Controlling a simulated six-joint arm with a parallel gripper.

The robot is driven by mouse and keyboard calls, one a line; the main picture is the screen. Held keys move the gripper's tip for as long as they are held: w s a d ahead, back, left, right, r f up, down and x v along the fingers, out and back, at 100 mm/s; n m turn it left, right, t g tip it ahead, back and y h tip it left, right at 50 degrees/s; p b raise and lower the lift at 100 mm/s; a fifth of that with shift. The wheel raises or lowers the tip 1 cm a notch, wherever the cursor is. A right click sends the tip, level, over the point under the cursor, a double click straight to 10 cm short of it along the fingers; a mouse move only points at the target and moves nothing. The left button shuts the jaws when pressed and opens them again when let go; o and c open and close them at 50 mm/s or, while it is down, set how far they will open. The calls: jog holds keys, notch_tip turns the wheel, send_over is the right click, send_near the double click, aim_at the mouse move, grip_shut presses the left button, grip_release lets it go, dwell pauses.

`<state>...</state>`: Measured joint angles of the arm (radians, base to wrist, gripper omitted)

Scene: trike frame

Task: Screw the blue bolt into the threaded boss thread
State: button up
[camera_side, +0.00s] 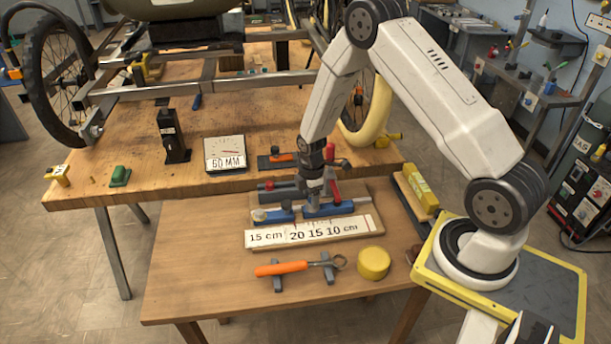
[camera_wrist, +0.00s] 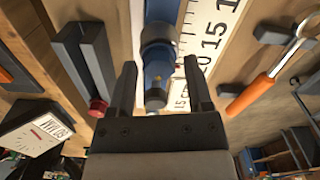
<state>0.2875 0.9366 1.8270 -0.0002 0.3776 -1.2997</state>
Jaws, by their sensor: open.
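My gripper (camera_side: 316,200) is low over the wooden board on the front table, pointing down at a blue part (camera_side: 335,208) lying along the board. In the wrist view the two dark fingers of my gripper (camera_wrist: 160,80) are apart, with a blue cylindrical piece (camera_wrist: 157,62) in the gap between them. It has a dark collar and a small brass-coloured tip toward the palm. I cannot tell whether this is the blue bolt or part of a blue fixture, nor whether the fingers touch it. I cannot pick out the threaded boss or its thread.
A white ruler strip (camera_side: 300,232) lies along the board's front edge. A dark clamp block (camera_wrist: 92,62) stands close beside one finger. The trike frame (camera_side: 200,87) is on the bench behind.

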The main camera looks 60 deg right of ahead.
jog(key=shift+n, duration=0.9)
jog(key=shift+s+n, duration=0.1)
jog(key=shift+n, duration=0.7)
jog(key=c, duration=0.7)
jog(key=shift+m, duration=0.3)
jog(key=shift+m, duration=0.6)
